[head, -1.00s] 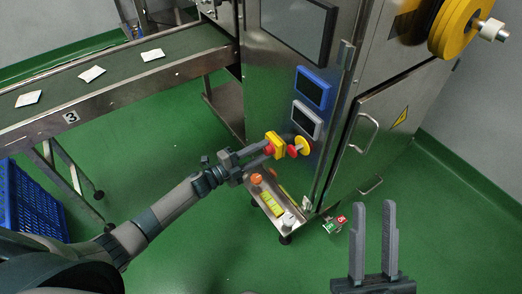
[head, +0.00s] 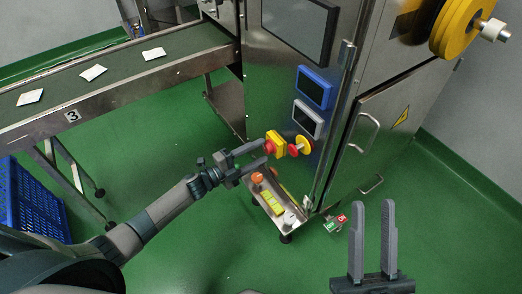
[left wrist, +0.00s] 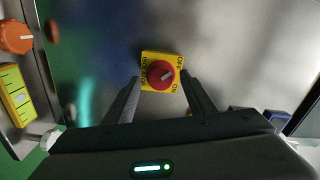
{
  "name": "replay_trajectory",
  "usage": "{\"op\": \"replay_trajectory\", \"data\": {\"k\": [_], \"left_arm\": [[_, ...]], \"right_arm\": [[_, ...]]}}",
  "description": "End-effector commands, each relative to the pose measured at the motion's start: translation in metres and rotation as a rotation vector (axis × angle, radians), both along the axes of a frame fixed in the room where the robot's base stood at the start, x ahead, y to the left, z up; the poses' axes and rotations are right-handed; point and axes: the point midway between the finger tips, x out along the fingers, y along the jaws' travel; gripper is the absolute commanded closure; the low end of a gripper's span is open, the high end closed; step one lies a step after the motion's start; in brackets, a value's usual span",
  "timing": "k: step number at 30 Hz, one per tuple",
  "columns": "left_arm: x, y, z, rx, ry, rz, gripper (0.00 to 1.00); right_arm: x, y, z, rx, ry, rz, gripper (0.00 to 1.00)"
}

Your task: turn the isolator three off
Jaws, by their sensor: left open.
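The isolator, a red knob on a yellow plate, sits on the steel cabinet front in the head view (head: 276,143). In the left wrist view the isolator (left wrist: 160,74) faces me, with OFF at upper right and ON at lower right. The knob's white mark points right and slightly up, nearer OFF. My left gripper (head: 264,153) is open, its fingertips just short of the isolator. In the left wrist view its fingers (left wrist: 162,82) lie either side of the knob, apparently apart from it. My right gripper (head: 373,203) is open and empty at lower right.
A round yellow plate with a red button (head: 303,145) is right of the isolator, below two small screens (head: 308,118). A low steel tray (head: 286,224) with orange and yellow parts is below. The conveyor marked 3 (head: 110,90) and a blue crate (head: 32,200) are left.

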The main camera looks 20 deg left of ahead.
Motion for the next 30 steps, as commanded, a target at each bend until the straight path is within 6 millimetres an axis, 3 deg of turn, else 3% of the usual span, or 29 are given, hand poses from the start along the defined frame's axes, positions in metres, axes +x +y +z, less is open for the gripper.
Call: {"op": "replay_trajectory", "data": {"k": [12, 21, 30], "left_arm": [[-0.062, 0.049, 0.0, 0.002, 0.003, 0.002, 0.5], [-0.105, 0.083, 0.0, 0.002, 0.003, 0.002, 0.5], [-0.122, 0.097, 0.0, 0.0, 0.002, 0.003, 0.5]], "right_arm": [[-0.007, 0.014, -0.028, -0.038, 0.143, 0.031, 0.69], [0.005, 0.015, -0.043, -0.072, 0.237, 0.031, 0.69], [0.009, 0.015, -0.048, -0.085, 0.27, 0.03, 0.69]]}}
